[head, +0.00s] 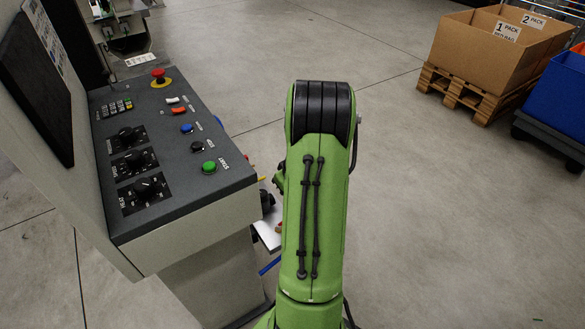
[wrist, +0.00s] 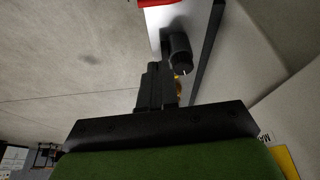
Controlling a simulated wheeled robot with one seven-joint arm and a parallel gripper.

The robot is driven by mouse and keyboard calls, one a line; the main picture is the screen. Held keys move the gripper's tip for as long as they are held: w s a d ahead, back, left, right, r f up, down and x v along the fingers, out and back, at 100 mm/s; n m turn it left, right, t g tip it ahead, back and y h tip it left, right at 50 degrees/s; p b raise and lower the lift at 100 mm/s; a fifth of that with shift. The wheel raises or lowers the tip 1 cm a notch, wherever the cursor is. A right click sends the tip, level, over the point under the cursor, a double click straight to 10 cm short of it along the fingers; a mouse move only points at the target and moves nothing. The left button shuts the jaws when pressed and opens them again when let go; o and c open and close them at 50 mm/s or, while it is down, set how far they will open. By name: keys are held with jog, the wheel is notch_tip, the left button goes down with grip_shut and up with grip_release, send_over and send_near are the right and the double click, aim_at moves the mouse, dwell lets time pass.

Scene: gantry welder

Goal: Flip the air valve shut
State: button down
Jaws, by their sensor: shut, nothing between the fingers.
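In the wrist view my gripper (wrist: 155,68) is shut and empty, its dark fingers pointing up the picture. Just beyond the fingertips, slightly right, a dark round knob-like part (wrist: 179,50) stands out from a pale plate (wrist: 168,18). A small brass-coloured fitting (wrist: 179,84) shows partly hidden beside the fingers. A red part (wrist: 155,3) is cut off at the top edge. I cannot tell for sure which of these is the air valve's handle, or whether the fingers touch anything. In the head view my arm hides most of this area; a white plate edge (head: 268,236) shows beside it.
A control console (head: 185,190) with knobs, coloured buttons and a red emergency stop (head: 160,77) stands left of my arm. A blue hose-like piece (head: 270,266) shows low beside it. A cardboard box (head: 465,50) on a pallet (head: 465,95) and a blue bin (head: 560,95) stand right. Floor between is clear.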

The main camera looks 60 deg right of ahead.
jog(key=p+v, duration=0.2)
jog(key=v, duration=0.7)
jog(key=shift+a+r, duration=0.2)
jog(key=shift+a, duration=0.05)
jog(key=shift+s, duration=0.1)
